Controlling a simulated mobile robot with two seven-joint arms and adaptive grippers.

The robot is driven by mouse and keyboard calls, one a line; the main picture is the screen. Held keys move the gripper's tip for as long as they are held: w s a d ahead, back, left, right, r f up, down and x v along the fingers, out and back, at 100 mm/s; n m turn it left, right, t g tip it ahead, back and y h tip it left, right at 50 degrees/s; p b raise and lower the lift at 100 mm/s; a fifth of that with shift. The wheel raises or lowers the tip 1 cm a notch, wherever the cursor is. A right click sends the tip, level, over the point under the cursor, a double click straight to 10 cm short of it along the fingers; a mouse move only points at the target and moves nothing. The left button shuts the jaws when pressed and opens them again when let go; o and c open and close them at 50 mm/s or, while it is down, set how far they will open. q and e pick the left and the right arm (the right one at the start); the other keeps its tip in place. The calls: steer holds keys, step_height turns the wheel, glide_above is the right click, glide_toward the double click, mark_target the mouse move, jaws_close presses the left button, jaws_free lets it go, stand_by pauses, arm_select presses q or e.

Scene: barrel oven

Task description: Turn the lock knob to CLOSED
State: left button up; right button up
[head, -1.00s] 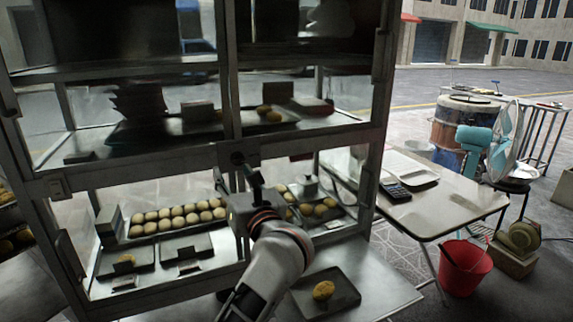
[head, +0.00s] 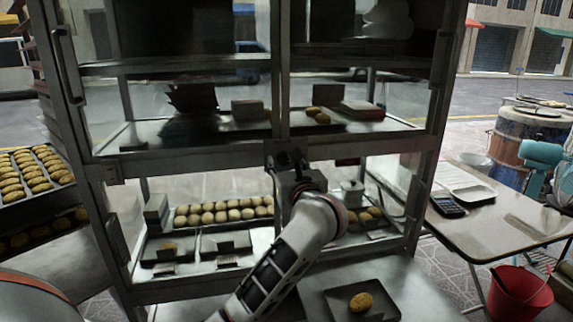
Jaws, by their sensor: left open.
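The glass display cabinet (head: 205,157) has dark metal frames and stands in front of me. A small dark lock fitting (head: 283,156) sits on its middle crossbar, where the centre post meets it. The lock knob is small, dark and partly covered by my gripper, so I cannot read its position or any CLOSED mark. My left gripper (head: 291,163) is open, pointing up and away at the fitting. Its fingers are right at the knob, but I cannot tell whether they touch it or are around it. My right gripper is out of view.
Trays of buns (head: 226,210) are behind the lower glass. A dark tray with one bun (head: 361,302) lies on the ledge below. A folding table (head: 505,215) with a calculator (head: 447,204) stands at right, near a red bucket (head: 520,294). Pastry trays (head: 32,178) are at left.

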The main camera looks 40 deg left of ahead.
arm_select(q)
steer(key=c, duration=1.1)
